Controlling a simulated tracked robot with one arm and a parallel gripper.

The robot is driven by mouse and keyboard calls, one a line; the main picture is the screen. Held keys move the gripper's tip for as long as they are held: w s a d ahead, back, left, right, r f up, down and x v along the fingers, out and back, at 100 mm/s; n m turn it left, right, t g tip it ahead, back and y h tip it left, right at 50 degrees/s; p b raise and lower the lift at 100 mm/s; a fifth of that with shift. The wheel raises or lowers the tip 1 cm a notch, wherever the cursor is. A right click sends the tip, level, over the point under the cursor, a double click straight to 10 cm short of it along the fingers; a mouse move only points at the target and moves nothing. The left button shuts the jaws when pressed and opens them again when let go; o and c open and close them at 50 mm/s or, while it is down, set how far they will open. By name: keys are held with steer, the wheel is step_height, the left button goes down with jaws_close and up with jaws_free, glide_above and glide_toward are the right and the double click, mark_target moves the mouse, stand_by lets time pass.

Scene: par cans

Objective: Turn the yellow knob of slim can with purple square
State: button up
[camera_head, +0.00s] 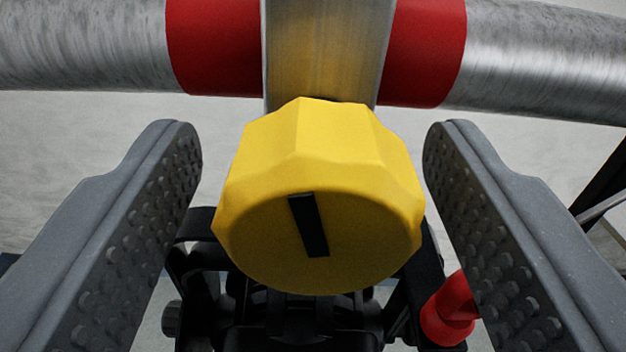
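The yellow knob (320,190) is faceted, with a short black mark on its face, and fills the middle of the view. The mark is nearly upright, its top leaning a little left. My gripper (313,150) is open, with one grey dimpled finger on each side of the knob. A gap shows between each finger and the knob, so neither appears to touch it. Black parts of a can's bracket or body (300,325) show below and behind the knob. No purple square is visible, and most of the can is hidden.
A horizontal metal pipe (60,45) with red bands (425,50) runs across the top behind the knob. A pale metal clamp strip (325,50) crosses it. A red knob or cap (449,312) sits at lower right, close to the right finger. A grey wall lies behind.

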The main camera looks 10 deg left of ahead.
steer(key=b+v, duration=0.5)
steer(key=v, duration=0.9)
steer(key=shift+w+d, duration=0.1)
